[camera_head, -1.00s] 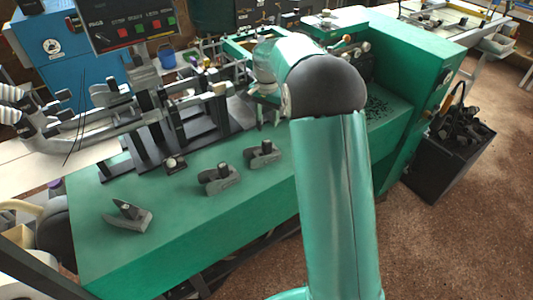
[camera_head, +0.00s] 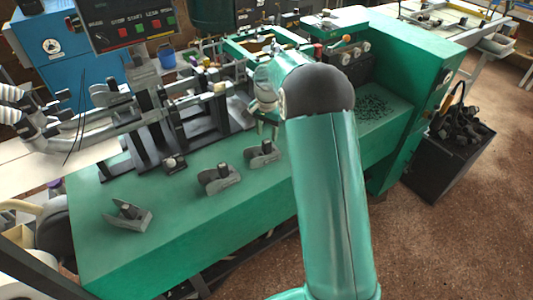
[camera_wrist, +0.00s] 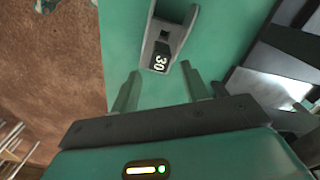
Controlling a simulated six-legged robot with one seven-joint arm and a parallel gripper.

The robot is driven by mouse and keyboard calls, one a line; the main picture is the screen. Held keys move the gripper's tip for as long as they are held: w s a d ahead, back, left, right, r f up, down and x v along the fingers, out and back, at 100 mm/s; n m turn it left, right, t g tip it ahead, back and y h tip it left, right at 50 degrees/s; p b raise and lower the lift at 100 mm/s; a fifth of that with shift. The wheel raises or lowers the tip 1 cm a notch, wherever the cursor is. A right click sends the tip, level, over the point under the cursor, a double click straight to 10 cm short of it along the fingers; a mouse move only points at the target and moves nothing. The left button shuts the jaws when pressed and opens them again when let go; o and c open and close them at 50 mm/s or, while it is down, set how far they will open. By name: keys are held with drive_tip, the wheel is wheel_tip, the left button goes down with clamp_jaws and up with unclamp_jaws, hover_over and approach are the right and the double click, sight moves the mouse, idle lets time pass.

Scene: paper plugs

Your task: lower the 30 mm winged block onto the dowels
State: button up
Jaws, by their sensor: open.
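A grey winged piece with a dark centre block marked 30 (camera_wrist: 161,55) lies on the green bench top in the wrist view, just beyond my fingertips. My gripper (camera_wrist: 162,84) is open and empty, its two fingers apart on either side of the line to that piece. Another stands in the middle (camera_head: 218,179) and another at the front left (camera_head: 128,214). Their numbers are unreadable there. I cannot make out the dowels.
A small dark plate with a pale knob (camera_head: 174,164) sits behind the middle piece. Dark rails and machine parts (camera_head: 195,115) crowd the back of the bench. The green bench top (camera_head: 175,215) is clear at the front. A black bin (camera_head: 448,150) stands right of the machine.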

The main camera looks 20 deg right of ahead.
sight(267, 141)
drive_tip(key=shift+f, duration=0.1)
drive_tip(key=shift+f, duration=1.9)
drive_tip(key=c, duration=0.9)
drive_tip(key=shift+o, duration=0.2)
drive_tip(key=shift+r, duration=0.1)
drive_tip(key=shift+r, duration=2.45)
drive_tip(key=shift+s, duration=0.15)
